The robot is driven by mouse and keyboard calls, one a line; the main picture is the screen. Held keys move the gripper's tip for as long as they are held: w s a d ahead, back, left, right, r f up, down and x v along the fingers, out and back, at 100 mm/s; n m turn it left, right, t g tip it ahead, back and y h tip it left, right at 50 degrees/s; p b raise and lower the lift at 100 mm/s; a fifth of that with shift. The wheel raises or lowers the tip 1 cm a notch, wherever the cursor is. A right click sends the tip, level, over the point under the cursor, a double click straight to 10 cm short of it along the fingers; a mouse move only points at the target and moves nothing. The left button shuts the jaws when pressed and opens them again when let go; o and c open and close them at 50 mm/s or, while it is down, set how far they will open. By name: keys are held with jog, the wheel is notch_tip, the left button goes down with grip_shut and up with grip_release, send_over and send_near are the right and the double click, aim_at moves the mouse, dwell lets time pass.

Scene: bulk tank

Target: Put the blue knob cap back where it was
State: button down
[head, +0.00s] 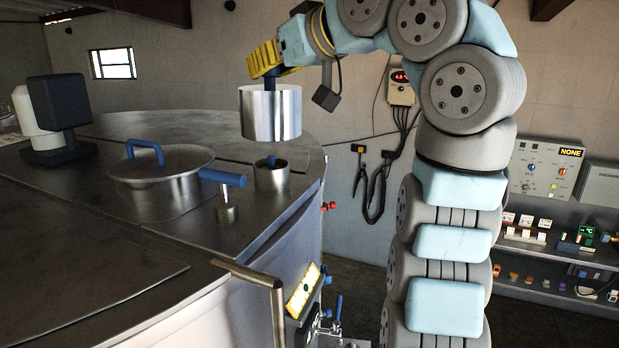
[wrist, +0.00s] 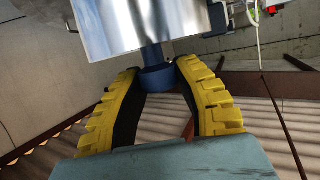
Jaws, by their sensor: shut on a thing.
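The blue knob cap is a shiny steel cylinder (head: 270,115) with a blue knob on top. My yellow gripper (head: 268,70) is shut on that knob and holds the cap upright in the air. In the wrist view the blue knob (wrist: 156,79) sits between the tips of my gripper (wrist: 158,72), with the steel cylinder (wrist: 125,25) beyond it. Below the cap, on the tank top, stands a short steel collar (head: 272,179) with a small blue tip (head: 271,161) showing at its mouth. A clear gap separates the cap from the collar.
A round lid (head: 160,170) with a blue handle lies left of the collar. A blue lever valve (head: 226,195) stands close in front-left. A dark box-shaped device (head: 60,102) is at the far left. The tank edge drops off right of the collar. Shelves (head: 560,262) hold small items.

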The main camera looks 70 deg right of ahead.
jog(key=shift+s+d, duration=0.3)
jog(key=shift+d+f, duration=0.1)
jog(key=shift+d, duration=0.3)
jog(key=w+d+f+p, duration=0.1)
jog(key=w+d+f, duration=0.1)
jog(key=d+f, duration=0.1)
jog(key=w+d+f+p, duration=0.2)
jog(key=d+f, duration=0.1)
jog(key=d, duration=0.1)
jog(key=w+d+f+p, duration=0.2)
jog(key=w+d+f, duration=0.1)
jog(key=shift+w+d+f, duration=0.1)
jog(key=shift+d+f, duration=0.1)
jog(key=shift+d, duration=0.15)
jog(key=shift+w+d+f, duration=0.1)
jog(key=shift+d+f, duration=0.05)
jog(key=shift+f, duration=0.15)
jog(key=shift+f+p, duration=0.85)
jog(key=shift+f, duration=0.6)
jog(key=shift+f+b, duration=0.3)
jog(key=shift+f, duration=0.3)
